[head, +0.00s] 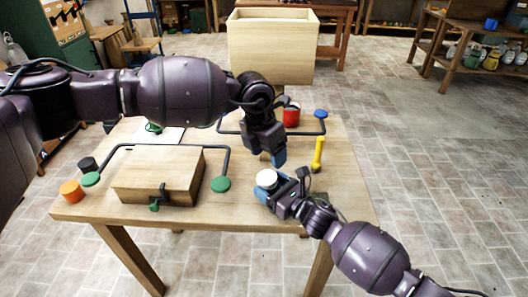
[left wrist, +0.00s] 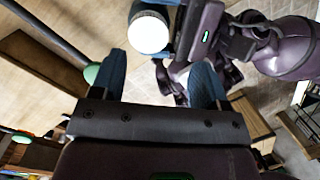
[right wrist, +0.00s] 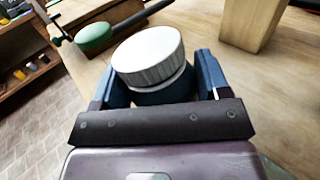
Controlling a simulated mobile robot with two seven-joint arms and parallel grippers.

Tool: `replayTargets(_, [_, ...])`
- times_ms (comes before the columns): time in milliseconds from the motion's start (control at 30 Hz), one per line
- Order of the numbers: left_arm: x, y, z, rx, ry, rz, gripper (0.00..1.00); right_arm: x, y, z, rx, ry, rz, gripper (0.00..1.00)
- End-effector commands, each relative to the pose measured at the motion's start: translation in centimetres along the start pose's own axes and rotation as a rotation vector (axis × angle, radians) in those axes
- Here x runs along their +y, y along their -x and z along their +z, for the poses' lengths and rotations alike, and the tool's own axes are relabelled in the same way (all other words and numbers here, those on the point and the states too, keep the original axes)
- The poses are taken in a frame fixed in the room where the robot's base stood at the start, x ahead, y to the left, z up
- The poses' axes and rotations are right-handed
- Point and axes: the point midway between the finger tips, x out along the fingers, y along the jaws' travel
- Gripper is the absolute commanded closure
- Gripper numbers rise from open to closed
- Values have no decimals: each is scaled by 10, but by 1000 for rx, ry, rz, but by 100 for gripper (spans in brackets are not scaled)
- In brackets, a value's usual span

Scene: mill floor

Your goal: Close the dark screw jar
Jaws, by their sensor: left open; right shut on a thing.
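A small jar with a white ribbed lid (right wrist: 148,55) and a dark body (right wrist: 166,92) stands between the blue fingers of my right gripper (right wrist: 160,82). The right gripper is shut on its body. The lid sits on top; I cannot tell how tightly it is screwed. In the head view the white lid (head: 267,178) is near the table's front right. My left gripper (head: 272,155) hangs just behind and above it, fingers pointing down. It is open and empty. In the left wrist view the lid (left wrist: 149,32) lies beyond the open fingers (left wrist: 160,70).
A wooden box (head: 155,178) with a green latch is on the table (head: 345,190), left of the jar. Dark bars with green ends, a yellow post (head: 318,155), a red cylinder (head: 291,115), and black (head: 88,165) and orange (head: 71,191) cylinders also stand there. A large wooden bin (head: 272,50) is behind.

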Motion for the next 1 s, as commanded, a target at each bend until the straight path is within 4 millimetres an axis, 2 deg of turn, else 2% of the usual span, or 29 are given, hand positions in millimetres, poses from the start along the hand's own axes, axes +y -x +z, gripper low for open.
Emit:
replayTargets(133, [9,-2,-4,12,-23,28,32,0,0,1,-2,0,0,97])
replayTargets(567, [9,-7,-4,12,-23,28,32,0,0,1,-2,0,0,97])
replayTargets(1000, [10,-63,-5,12,-22,27,32,0,0,1,-2,0,0,97])
